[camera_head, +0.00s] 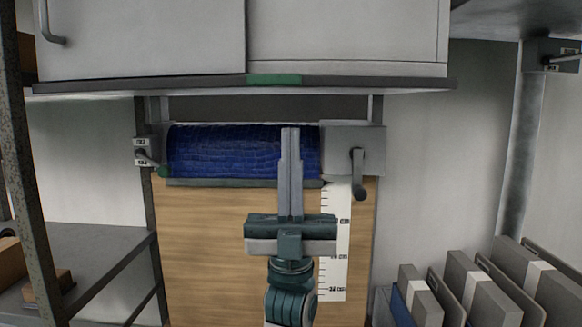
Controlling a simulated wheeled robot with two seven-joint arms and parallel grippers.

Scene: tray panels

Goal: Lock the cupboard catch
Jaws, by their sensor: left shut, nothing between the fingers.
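A grey cupboard (345,35) spans the top of the view, with a bar handle (50,25) on its left panel. No part is clearly recognisable as its catch. A small pale box with a dark lever (142,152) sits left of the blue roll; its labels are too small to read. Another lever box (553,57) is at the far upper right. My left gripper (290,131) is shut and empty, its fingers pointing up in front of the blue roll. Whether it touches the roll I cannot tell. My right gripper is not in view.
The blue roll (225,150) hangs below the cupboard, with a crank box (340,140) at its right. A wooden board (210,245) and a white scale strip (337,260) are below. Shelving (90,245) stands left; grey binders (465,275) stand lower right.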

